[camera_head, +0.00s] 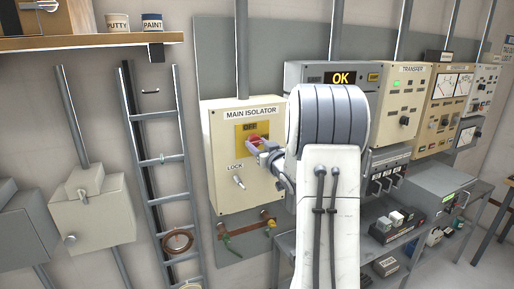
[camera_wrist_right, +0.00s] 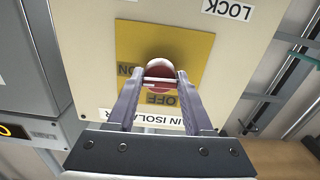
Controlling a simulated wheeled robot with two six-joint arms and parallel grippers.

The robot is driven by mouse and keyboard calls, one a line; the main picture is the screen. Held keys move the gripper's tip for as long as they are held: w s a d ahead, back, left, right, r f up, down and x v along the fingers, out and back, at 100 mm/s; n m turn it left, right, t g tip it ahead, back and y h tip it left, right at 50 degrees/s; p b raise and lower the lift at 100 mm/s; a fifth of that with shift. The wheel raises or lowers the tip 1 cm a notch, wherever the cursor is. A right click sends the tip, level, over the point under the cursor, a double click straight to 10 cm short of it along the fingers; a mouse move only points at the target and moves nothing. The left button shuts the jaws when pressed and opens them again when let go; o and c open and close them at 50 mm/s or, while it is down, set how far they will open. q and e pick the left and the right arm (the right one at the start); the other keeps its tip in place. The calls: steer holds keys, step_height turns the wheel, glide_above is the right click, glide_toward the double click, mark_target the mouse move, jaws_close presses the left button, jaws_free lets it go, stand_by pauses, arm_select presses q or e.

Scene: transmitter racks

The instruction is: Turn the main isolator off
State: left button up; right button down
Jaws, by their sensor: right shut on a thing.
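The main isolator is a cream box (camera_head: 222,127) on the wall, labelled MAIN ISOLATOR. A yellow plate (camera_head: 241,127) on its front carries OFF at the top and a red rotary knob (camera_head: 254,138). In the right wrist view, which is upside down, the red knob (camera_wrist_right: 163,68) sits on the yellow plate (camera_wrist_right: 196,50), with ON at the picture's left and OFF below. My right gripper (camera_head: 258,147) is shut on the knob's handle, one finger on each side. The fingers partly cover the plate and knob. Which mark the knob points at is hard to tell. My left gripper is out of view.
A small LOCK lever (camera_head: 238,181) sticks out below the knob. A ladder (camera_head: 160,160) leans at the left, under a shelf (camera_head: 90,41) with cans. A grey cabinet (camera_head: 300,75) and rack panels (camera_head: 402,103) stand at the right, partly behind my arm.

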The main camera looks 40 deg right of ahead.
steer(key=n+b, duration=1.1)
steer(key=b, duration=0.3)
steer(key=shift+f, duration=0.2)
steer(key=n+b, duration=0.3)
steer(key=shift+r, duration=0.1)
steer(key=shift+r+n+b, duration=0.1)
steer(key=shift+n+b, duration=0.8)
steer(key=shift+n, duration=0.8)
steer(key=shift+c, duration=1.6)
jaws_free()
steer(key=shift+s, duration=0.1)
